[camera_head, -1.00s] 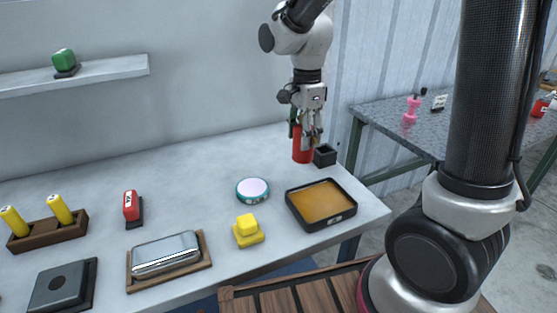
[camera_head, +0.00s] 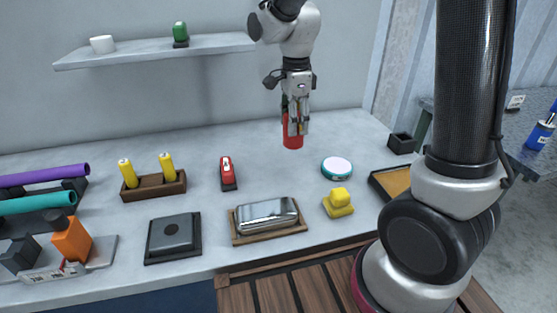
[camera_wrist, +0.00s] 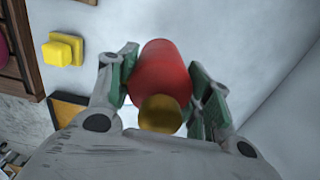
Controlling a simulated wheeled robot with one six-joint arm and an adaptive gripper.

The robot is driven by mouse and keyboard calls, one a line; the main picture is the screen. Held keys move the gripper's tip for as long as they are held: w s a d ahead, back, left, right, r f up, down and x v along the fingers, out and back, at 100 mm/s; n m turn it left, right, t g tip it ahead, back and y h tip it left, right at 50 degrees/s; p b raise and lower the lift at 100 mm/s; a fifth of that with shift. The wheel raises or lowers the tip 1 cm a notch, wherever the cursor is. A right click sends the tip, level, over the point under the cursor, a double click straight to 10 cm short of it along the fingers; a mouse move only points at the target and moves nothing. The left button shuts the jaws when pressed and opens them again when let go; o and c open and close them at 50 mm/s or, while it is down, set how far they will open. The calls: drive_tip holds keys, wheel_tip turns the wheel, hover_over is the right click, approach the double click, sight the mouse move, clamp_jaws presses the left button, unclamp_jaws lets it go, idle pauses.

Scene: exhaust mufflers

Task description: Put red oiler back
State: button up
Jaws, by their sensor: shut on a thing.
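My gripper (camera_head: 294,120) is shut on the red oiler (camera_head: 292,138), a red cylinder, over the back of the workbench. In the wrist view the oiler (camera_wrist: 160,75) lies between the two green-padded fingers, with a round brass-coloured end toward the camera. Whether its base touches the bench is hard to tell. A small black square holder (camera_head: 401,143) with an open top stands on the bench to the right of the oiler, clearly apart from it.
The bench (camera_head: 240,150) also bears a red-and-black stamp-like thing (camera_head: 228,173), a round teal-rimmed dish (camera_head: 337,168), a yellow block (camera_head: 339,203), a black tray (camera_head: 385,190) and a metal box (camera_head: 266,215). A wall shelf (camera_head: 140,52) is at upper left.

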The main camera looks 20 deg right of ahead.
sight(293, 146)
wheel_tip(293, 146, down, 8)
drive_tip(key=shift+f, duration=0.1)
drive_tip(key=shift+f, duration=0.1)
idle(0.3)
drive_tip(key=o, duration=1.2)
wheel_tip(293, 146, up, 12)
drive_tip(key=shift+r, duration=0.2)
drive_tip(key=s+d+r+n+t, duration=0.1)
drive_tip(key=s+d+r+n, duration=0.1)
drive_tip(key=s+d+n, duration=0.3)
drive_tip(key=s+d+r+n+t, duration=0.2)
drive_tip(key=s+d+n, duration=0.3)
drive_tip(key=s+n, duration=0.2)
drive_tip(key=s+d+r+n+t, duration=0.1)
drive_tip(key=s+d+r+n, duration=0.2)
drive_tip(key=s, duration=0.6)
drive_tip(key=shift+d+n, duration=0.95)
drive_tip(key=shift+n, duration=0.55)
